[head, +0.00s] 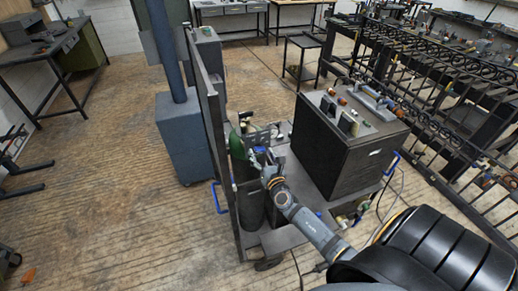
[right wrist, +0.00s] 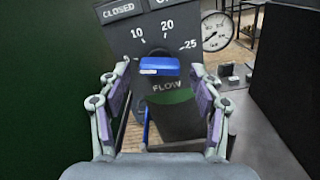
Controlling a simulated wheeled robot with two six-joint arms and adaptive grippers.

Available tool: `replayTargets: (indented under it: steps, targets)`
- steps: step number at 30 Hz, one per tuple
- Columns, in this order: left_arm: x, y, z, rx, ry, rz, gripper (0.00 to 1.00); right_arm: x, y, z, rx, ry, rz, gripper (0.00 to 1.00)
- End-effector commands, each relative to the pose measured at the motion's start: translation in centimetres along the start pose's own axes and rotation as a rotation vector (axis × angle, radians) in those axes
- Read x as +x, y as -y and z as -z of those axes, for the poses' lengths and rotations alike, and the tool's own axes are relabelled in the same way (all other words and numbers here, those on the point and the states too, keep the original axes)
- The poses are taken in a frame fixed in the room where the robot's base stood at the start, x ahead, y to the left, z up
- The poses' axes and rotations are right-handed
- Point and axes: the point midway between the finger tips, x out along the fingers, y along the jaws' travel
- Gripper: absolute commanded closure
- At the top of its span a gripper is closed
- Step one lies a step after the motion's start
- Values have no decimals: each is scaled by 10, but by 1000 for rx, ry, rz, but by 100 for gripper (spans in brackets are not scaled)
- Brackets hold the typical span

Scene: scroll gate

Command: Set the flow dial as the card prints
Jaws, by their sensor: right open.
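In the head view, my right gripper (head: 262,159) is at the cart's equipment, beside a green-topped cylinder. I cannot make out a printed card. My left gripper is not in view.
A round gauge (right wrist: 217,31) stands behind the panel, and a CLOSED label (right wrist: 118,10) is at its top. In the head view, a big dark cabinet (head: 345,150) stands right of my arm and a tall thin panel (head: 212,130) stands left. Open floor (head: 110,190) lies left.

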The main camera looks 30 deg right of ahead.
Motion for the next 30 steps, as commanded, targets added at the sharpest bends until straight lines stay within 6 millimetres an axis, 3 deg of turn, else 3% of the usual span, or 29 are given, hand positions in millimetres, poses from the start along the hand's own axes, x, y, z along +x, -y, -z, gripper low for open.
replayTargets:
  steps: [6, 15, 27, 30]
  targets:
    - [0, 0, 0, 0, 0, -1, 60, 26, 0, 0, 1, 0, 0, 36]
    - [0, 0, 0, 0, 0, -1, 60, 28, 0, 0, 2, 0, 0, 36]
    - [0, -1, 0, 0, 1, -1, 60, 28, 0, 0, 2, 0, 0, 90]
    - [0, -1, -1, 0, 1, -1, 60, 28, 0, 0, 3, 0, 0, 91]
